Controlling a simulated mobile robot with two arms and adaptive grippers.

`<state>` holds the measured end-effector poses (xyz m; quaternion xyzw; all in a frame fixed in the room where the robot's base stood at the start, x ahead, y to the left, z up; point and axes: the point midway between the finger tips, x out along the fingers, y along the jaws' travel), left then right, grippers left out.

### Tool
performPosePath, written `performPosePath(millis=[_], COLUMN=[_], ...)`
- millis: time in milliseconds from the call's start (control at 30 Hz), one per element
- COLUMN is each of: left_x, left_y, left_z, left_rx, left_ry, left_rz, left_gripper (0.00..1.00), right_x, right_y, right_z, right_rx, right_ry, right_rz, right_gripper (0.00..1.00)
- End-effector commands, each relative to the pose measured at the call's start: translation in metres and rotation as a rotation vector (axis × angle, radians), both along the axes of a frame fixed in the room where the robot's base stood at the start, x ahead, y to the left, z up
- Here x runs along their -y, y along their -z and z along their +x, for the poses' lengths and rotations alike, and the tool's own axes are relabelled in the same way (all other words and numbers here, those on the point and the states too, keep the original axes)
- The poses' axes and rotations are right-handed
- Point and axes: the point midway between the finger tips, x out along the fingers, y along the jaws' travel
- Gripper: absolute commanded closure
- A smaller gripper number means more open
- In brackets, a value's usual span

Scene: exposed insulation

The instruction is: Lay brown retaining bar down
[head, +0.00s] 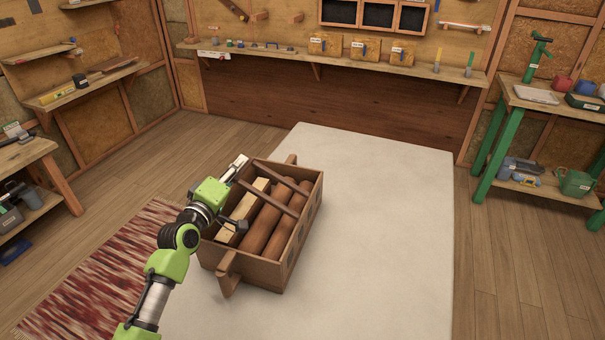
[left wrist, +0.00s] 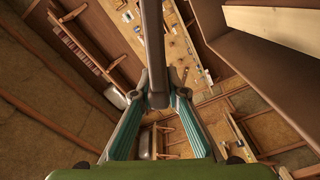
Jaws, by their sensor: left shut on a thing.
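A brown wooden crate (head: 296,232) stands on the pale mat and holds brown round logs (head: 262,228) and light squared timbers (head: 232,226). Two brown bars cross above its open top. The nearer one is the retaining bar (head: 272,202). My left gripper (head: 238,183) is at the crate's left side, at the near end of this bar. In the left wrist view its teal-padded fingers (left wrist: 158,96) are closed on the end of a dark brown bar (left wrist: 152,45), which extends away from them. Whether the bar touches the crate rim is unclear. My right gripper is out of view.
The pale mat (head: 390,220) is clear right of the crate. A red striped rug (head: 95,270) lies at the left. A long wall shelf (head: 340,59) runs behind. A green-legged bench (head: 545,103) is at the right, a wooden bench (head: 28,153) at the left.

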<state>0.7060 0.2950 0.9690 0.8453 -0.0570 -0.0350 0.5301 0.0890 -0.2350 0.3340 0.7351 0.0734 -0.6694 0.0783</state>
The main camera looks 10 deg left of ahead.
Motion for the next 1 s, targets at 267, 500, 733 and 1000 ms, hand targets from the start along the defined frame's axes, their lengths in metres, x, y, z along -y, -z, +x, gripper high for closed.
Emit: performPosePath(millis=[267,500,733,1000], left_x=[0.000,-0.005,-0.006,-0.007], left_y=[0.005,0.018,0.019,0.023], left_z=[0.000,0.001,0.001,0.001], left_rx=[-0.005,-0.014,-0.017,-0.018], left_ry=[0.003,0.003,0.003,0.003], left_rz=[-0.013,-0.078,-0.098,-0.109], left_gripper=[1.00,1.00,1.00,1.00], right_x=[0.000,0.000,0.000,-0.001], right_y=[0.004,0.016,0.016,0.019], right_z=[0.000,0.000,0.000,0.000], right_rx=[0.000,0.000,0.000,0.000], right_ry=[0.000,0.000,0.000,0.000], right_rz=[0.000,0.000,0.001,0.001], right_gripper=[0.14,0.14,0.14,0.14])
